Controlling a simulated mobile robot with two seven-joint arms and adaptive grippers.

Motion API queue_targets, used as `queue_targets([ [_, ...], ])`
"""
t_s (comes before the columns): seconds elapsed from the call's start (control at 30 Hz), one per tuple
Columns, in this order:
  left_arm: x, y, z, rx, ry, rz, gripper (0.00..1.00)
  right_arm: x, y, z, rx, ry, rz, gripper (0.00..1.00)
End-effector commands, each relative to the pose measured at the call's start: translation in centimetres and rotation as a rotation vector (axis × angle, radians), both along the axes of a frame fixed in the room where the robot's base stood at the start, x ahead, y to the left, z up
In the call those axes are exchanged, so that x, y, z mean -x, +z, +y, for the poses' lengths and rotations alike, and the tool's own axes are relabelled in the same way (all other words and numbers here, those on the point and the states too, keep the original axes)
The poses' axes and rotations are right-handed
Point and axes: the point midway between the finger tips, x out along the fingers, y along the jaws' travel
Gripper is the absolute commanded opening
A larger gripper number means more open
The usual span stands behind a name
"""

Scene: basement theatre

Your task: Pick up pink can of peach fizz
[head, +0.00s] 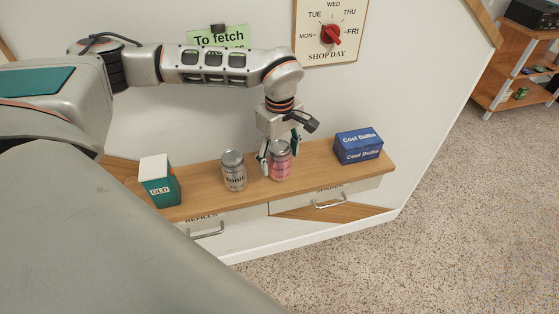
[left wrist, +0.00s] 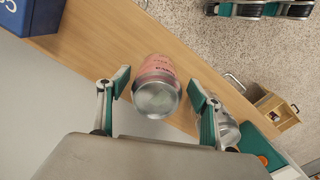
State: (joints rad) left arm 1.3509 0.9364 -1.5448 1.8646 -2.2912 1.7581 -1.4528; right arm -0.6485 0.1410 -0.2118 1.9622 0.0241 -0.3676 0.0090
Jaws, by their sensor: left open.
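The pink can (head: 280,164) stands upright on the wooden shelf top, between the grey tonic can and the blue bulb box. In the left wrist view the pink can (left wrist: 157,84) shows its silver end and lies between the fingers. My left gripper (head: 277,158) is open, with one finger on each side of the can. In the left wrist view the left gripper (left wrist: 160,100) shows a gap between at least one finger and the can. My right gripper is not in view.
The grey tonic can (head: 234,172) stands close left of the pink can. A green and white box (head: 160,182) stands at the left end, and a blue Cool Bulbs box (head: 358,146) at the right. The white wall rises behind the wooden shelf (head: 206,192).

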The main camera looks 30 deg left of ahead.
Motion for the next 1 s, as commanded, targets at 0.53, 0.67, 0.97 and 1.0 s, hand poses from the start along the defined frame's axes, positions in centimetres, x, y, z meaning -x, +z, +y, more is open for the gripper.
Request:
queue_targets([
  [0.53,-0.5,-3.9,0.2,0.001,0.001,0.000,0.65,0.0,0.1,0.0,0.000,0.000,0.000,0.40],
  [0.67,-0.5,-3.9,0.1,0.001,0.000,0.000,0.36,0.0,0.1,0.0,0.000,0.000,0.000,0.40],
  [0.97,-0.5,-3.8,0.1,0.002,0.000,0.000,0.12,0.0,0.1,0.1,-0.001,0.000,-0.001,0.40],
  [1.0,-0.5,-3.8,0.1,0.002,0.000,0.000,0.12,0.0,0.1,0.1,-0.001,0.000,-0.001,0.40],
])
